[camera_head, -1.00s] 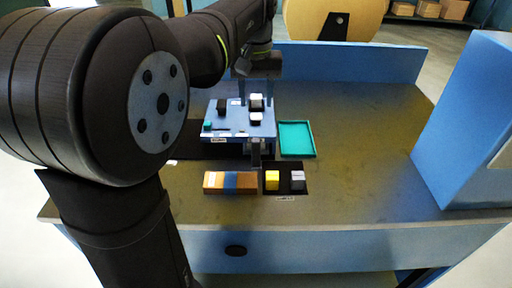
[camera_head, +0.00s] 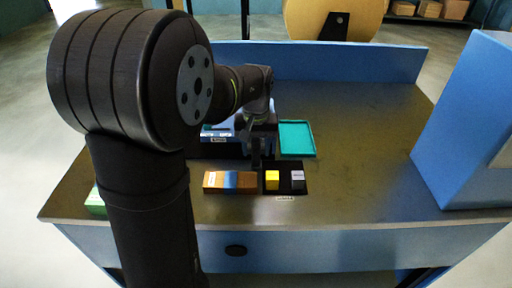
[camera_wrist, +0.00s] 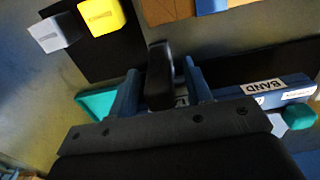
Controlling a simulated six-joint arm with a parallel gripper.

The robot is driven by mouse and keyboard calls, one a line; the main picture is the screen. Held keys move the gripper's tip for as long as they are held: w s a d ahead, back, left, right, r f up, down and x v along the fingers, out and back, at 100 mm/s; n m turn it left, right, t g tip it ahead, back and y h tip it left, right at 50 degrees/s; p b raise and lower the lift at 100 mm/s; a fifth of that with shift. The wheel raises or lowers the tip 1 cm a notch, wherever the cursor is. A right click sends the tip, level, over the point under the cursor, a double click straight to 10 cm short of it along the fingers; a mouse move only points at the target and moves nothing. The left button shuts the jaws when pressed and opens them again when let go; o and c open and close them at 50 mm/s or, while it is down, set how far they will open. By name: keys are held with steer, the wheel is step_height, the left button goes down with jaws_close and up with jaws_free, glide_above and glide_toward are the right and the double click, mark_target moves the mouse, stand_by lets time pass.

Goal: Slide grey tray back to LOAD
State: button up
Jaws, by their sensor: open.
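A blue-grey tray-like platform (camera_head: 218,133) is mostly hidden behind my arm in the head view. It also shows in the wrist view (camera_wrist: 232,93), with a label reading BAND on its edge or beside it. A dark upright handle (camera_head: 256,154) stands at its front right; it also shows in the wrist view (camera_wrist: 159,78). My gripper (camera_wrist: 163,88) is open, with one blue finger on each side of the handle. I cannot tell whether the fingers touch it. No LOAD marking is readable.
A teal tray (camera_head: 296,139) lies right of the platform. In front are an orange-brown and blue block (camera_head: 230,181) and a black mat (camera_head: 284,188) with a yellow cube (camera_head: 272,178) and a grey cube (camera_head: 298,178). A blue box (camera_head: 462,130) stands at right. The bench's right middle is clear.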

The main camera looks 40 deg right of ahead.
steer(key=shift+f, duration=0.1)
jaws_close()
steer(key=w+a, duration=1.6)
steer(key=shift+w+a, duration=0.25)
steer(key=shift+w, duration=0.05)
steer(key=shift+c, duration=0.7)
jaws_free()
steer(key=shift+w+a, duration=0.1)
steer(key=shift+o, duration=0.7)
